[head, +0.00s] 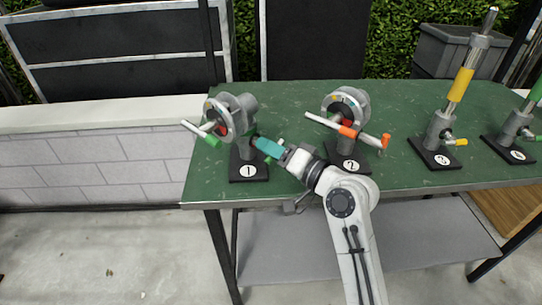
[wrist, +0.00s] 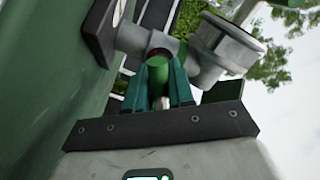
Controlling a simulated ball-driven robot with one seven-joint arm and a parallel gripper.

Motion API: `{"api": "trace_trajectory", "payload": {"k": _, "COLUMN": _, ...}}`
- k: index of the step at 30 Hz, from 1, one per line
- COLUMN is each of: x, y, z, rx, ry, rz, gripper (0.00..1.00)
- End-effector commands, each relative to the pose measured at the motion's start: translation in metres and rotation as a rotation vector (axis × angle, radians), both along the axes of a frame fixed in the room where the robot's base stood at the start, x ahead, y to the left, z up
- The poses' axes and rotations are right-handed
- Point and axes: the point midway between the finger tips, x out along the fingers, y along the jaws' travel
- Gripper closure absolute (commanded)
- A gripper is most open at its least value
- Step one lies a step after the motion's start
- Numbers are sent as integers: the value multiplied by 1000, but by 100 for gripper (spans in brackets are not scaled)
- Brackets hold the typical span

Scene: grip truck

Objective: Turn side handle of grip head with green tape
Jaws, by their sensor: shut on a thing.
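The grip head (head: 243,108) with green tape stands upright on the black base labelled 1 at the left end of the green table. Its long silver T-handle with green tape (head: 209,138) points left. My gripper (head: 262,144) reaches in from the right, low beside this head. In the wrist view its teal fingers (wrist: 159,90) are shut on the green side handle (wrist: 158,70), one finger on each side. The head's grey body (wrist: 222,48) is just beyond the fingers. In the head view the fingers hide most of the side handle.
Grip head 2 (head: 346,106), with an orange-taped handle, stands close behind my arm. Stand 3 (head: 440,129) with a yellow-taped rod and stand 4 (head: 516,128) with green tape are to the right. The green table (head: 297,94) is clear at the back between the stands.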

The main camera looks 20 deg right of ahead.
Motion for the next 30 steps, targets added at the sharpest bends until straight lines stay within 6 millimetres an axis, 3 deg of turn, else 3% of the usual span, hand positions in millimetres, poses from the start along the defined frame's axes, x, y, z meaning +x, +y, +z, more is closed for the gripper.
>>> {"api": "trace_trajectory", "payload": {"k": 18, "x": 0, "y": -1, "z": -4, "rx": -494, "ry": -250, "rz": -1, "gripper": 100}}
{"api": "trace_trajectory", "payload": {"k": 30, "x": 0, "y": -1, "z": -2, "rx": -671, "ry": -340, "rz": -1, "gripper": 100}}
